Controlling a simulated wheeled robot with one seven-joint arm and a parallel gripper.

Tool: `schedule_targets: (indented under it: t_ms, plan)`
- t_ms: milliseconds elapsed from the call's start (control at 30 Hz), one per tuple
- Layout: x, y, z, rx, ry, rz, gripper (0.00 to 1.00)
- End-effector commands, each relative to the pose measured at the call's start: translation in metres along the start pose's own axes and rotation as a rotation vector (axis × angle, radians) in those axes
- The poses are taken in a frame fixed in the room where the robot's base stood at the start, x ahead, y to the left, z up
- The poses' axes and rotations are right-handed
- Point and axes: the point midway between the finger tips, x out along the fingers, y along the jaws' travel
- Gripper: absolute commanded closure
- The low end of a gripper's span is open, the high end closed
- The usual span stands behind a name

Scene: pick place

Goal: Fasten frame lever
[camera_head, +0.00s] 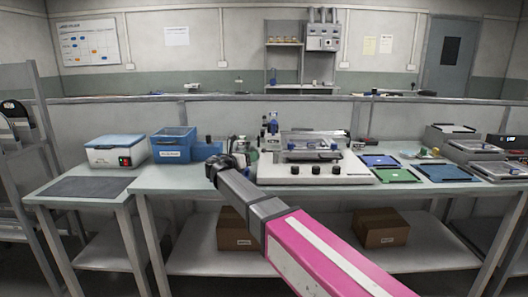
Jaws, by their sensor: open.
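A bench-top fixture with a pale base (315,173) and several black knobs on its front stands in the middle of the long table. A grey metal frame (316,138) with small blue parts sits on top of it. I cannot tell which small part is the frame lever or how it stands. My pink and grey arm reaches up from the lower right. My gripper (222,163) is at its dark end, in front of the table and left of the fixture, apart from the frame. It is small and dark here; I see nothing held in it.
A blue bin (173,146) and a blue-and-white box (115,152) stand at the left. Blue and green flat panels (397,176) lie right of the fixture, with grey trays (472,150) beyond. Cardboard boxes (381,228) sit on the lower shelf.

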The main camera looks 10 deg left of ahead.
Motion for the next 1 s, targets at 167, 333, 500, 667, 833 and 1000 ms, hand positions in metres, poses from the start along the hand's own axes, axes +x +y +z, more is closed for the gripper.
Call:
schedule_targets:
  t_ms: [167, 333, 500, 667, 833, 1000]
  plan:
    - [0.034, 0.001, 0.0, 0.001, 0.001, -0.002, 0.53]
    - [0.061, 0.001, 0.0, 0.001, 0.001, -0.002, 0.53]
    - [0.078, 0.001, 0.0, 0.001, 0.001, 0.0, 0.53]
    - [0.083, 0.0, 0.0, 0.001, 0.001, 0.0, 0.53]
    - [0.083, 0.0, 0.0, 0.001, 0.001, 0.0, 0.53]
    - [0.083, 0.0, 0.0, 0.001, 0.001, 0.0, 0.85]
